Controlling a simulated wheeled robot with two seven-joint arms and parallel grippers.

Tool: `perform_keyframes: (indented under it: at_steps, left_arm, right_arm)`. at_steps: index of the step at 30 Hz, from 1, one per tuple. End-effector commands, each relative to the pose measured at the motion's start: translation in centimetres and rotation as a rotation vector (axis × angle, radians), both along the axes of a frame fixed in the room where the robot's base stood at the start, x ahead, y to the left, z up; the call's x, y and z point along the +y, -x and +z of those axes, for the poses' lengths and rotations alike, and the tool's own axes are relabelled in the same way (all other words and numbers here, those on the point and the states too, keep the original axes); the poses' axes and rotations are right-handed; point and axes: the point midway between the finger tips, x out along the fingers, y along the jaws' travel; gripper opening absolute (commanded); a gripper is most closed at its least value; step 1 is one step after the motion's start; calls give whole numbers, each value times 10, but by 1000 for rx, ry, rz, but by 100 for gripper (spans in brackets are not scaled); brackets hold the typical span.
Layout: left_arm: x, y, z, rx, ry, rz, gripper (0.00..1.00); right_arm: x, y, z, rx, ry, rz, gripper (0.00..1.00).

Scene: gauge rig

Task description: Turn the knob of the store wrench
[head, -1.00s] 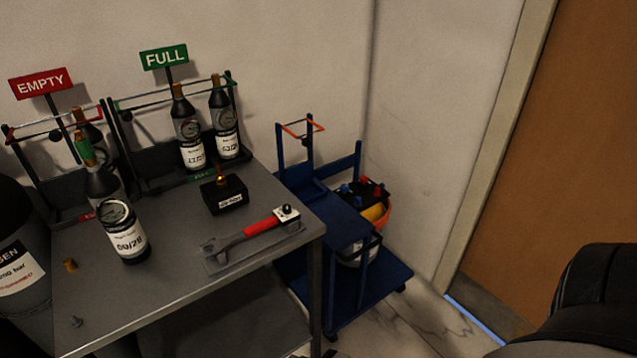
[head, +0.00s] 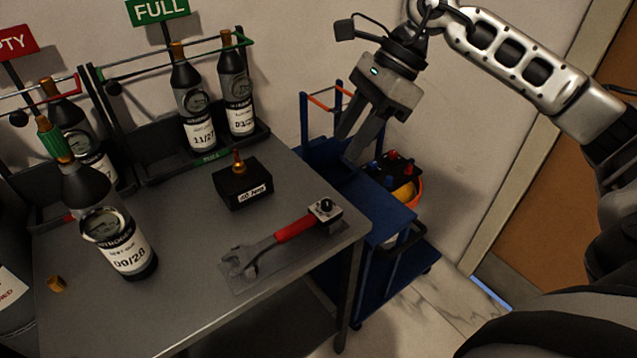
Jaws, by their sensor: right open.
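The store wrench (head: 275,242) lies on a flat plate on the grey table, its open jaw to the left and its red handle to the right. Its knob (head: 326,207) is a dark round piece on a pale block at the handle's right end, near the table's right edge. My right gripper (head: 355,150) is open and empty, pointing down above the blue cart. It is up and to the right of the knob, apart from it. My left gripper is not in view.
A bottle (head: 112,225) with a green top stands on the table's left side, near a small brass cap (head: 57,284). A black box (head: 242,183) stands behind the wrench. Racked bottles (head: 238,95) line the wall. The blue cart (head: 385,215) stands right of the table.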

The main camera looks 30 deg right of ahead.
Motion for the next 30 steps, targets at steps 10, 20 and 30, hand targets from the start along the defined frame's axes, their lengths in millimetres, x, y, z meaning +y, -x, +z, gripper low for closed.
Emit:
perform_keyframes:
  at_steps: [10, 20, 30]
  left_arm:
    - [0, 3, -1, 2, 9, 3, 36]
    - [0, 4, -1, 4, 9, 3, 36]
    - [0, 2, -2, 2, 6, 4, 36]
  right_arm:
    - [-30, 1, -14, -14, 158, -3, 40]
    - [-2, -7, -80, -15, 152, -4, 40]
    - [17, -14, -128, -17, 152, -6, 40]
